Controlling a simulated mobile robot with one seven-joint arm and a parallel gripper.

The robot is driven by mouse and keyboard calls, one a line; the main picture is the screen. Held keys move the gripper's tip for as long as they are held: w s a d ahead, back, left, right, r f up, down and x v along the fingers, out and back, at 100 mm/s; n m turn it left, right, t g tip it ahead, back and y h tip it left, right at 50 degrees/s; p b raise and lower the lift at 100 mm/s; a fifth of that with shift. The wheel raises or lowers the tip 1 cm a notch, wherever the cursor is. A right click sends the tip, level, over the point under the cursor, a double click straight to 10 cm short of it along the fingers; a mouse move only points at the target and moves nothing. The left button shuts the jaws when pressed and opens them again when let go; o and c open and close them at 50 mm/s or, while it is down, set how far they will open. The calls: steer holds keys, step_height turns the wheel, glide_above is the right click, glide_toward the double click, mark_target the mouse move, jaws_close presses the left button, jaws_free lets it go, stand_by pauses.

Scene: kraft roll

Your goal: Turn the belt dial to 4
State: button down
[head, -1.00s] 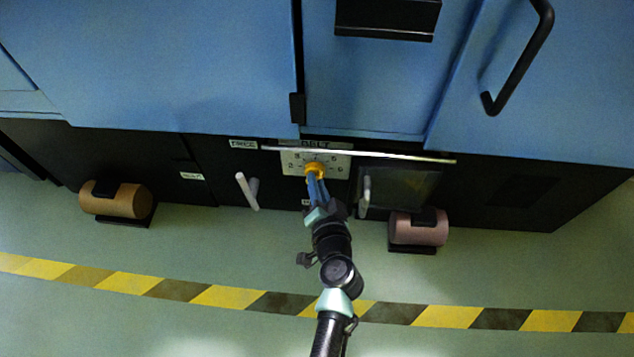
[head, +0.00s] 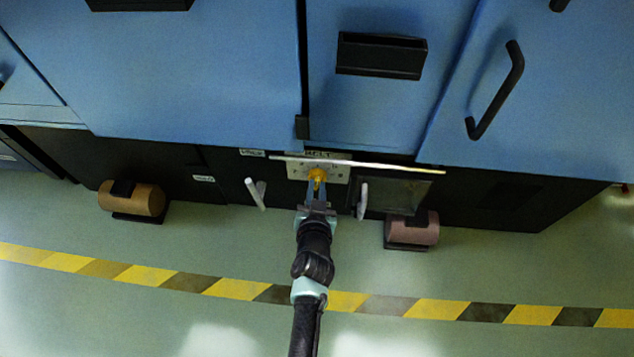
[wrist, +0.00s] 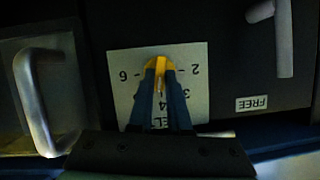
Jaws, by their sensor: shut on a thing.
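The yellow belt dial (head: 317,175) sits on a pale number plate (head: 296,172) low on the dark front of the machine. My gripper (head: 316,186) is shut on the dial, with a blue finger on either side. In the wrist view the picture is upside down; the dial (wrist: 160,64) shows between the fingers, and the plate (wrist: 120,98) carries 2, 3, 4 and 6. The dial's ridge lies along the fingers and seems to run toward the 4 and the BELT label. The fingers hide part of the plate, so its exact setting is hard to read.
A pale bar (head: 360,164) runs across just above the plate. A white lever (head: 255,193) stands left of the dial, by a FREE label in the wrist view (wrist: 252,103). A metal handle (head: 363,201) is close on the right. Brown (head: 132,198) and pinkish (head: 412,229) rolls flank them.

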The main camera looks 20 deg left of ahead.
steer(key=shift+r+p, duration=0.15)
steer(key=shift+p, duration=0.5)
steer(key=shift+a+n+h+p, duration=0.15)
steer(key=shift+n+h+p, duration=0.25)
steer(key=shift+p, duration=0.95)
steer(key=shift+n+p, duration=0.3)
steer(key=shift+p, duration=0.3)
steer(key=c, duration=0.9)
jaws_free()
steer(key=shift+o, duration=0.2)
steer(key=p+v, duration=0.7)
steer(key=v, duration=0.6)
steer(key=shift+f, duration=0.2)
